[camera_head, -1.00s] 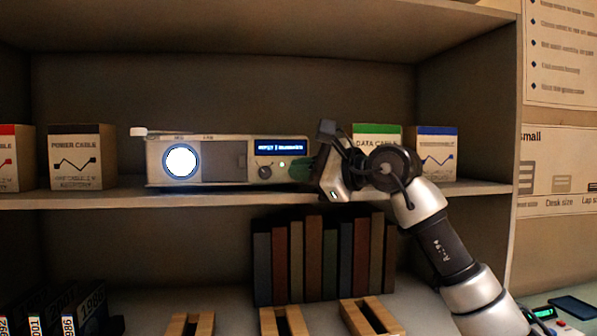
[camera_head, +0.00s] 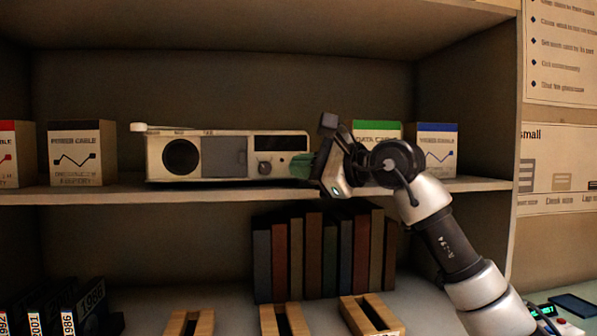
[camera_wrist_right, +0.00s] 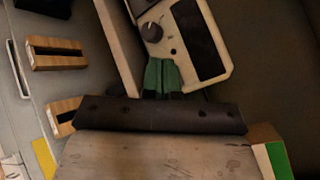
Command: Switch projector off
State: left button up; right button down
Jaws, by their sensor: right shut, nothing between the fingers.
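The projector (camera_head: 225,156) sits on the shelf, its round lens (camera_head: 181,157) dark and its small display (camera_head: 280,143) black. A knob (camera_head: 265,168) is on its front, below the display. My right gripper (camera_head: 300,166) is shut and empty, its green fingertips at the projector's right end, close to the front face. In the right wrist view the green fingers (camera_wrist_right: 162,76) lie together beside the knob (camera_wrist_right: 152,32) and over the lower edge of the projector (camera_wrist_right: 195,40). I cannot tell whether they touch it. My left gripper is not in view.
Cable boxes stand on the same shelf: a power cable box (camera_head: 82,153) at left, and green-topped (camera_head: 377,129) and blue-topped (camera_head: 437,148) boxes behind my right arm. Books (camera_head: 330,255) stand below, with wooden holders (camera_head: 282,320) in front.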

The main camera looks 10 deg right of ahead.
jog(key=s+b, duration=0.4)
jog(key=s, duration=0.2)
dwell(0.4)
jog(key=shift+s, duration=0.1)
dwell(1.1)
